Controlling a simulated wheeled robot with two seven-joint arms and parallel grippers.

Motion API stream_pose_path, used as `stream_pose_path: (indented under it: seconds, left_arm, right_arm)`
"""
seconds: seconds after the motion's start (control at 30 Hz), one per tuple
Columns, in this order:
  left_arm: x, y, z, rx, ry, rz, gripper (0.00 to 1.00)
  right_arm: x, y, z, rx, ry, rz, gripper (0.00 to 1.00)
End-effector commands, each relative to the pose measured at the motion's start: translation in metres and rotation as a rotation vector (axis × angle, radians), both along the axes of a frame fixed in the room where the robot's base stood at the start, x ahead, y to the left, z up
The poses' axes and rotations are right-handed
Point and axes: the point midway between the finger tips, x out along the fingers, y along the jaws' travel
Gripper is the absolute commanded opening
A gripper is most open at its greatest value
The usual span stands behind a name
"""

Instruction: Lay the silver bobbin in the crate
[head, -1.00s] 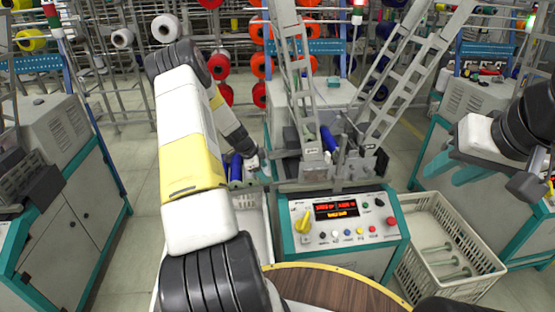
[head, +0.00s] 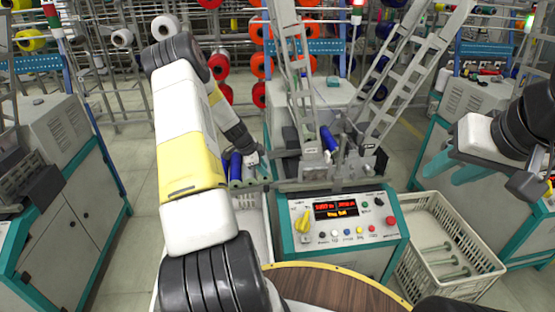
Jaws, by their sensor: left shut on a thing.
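My left gripper (head: 256,168) is at the left side of the winding machine, largely hidden by its own arm. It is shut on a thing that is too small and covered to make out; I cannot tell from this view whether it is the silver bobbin. A cream crate (head: 438,197) stands on the floor to the right of the machine, with several thin silver-grey bobbins (head: 447,267) lying on its bottom.
The winding machine (head: 344,250) carries a control panel with a lit display and a blue bobbin (head: 329,139) on top. More blue bobbins (head: 236,166) are close to my left gripper. Another pale crate (head: 246,202) is partly behind my left arm. A round wooden top (head: 335,288) is in front.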

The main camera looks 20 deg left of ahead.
Motion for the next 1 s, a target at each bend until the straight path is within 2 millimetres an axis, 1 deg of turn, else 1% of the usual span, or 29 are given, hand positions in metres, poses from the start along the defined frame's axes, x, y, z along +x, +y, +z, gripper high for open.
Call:
stream_pose_path:
  seconds: [0.03, 1.0]
  left_arm:
    - [0.011, 0.006, 0.011, 0.018, -0.029, 0.009, 0.00]
    - [0.010, 0.006, 0.069, 0.016, -0.027, 0.008, 0.00]
  right_arm:
    - [0.000, 0.000, 0.000, 0.000, 0.000, 0.000, 0.36]
    - [0.000, 0.000, 0.000, 0.000, 0.000, 0.000, 0.36]
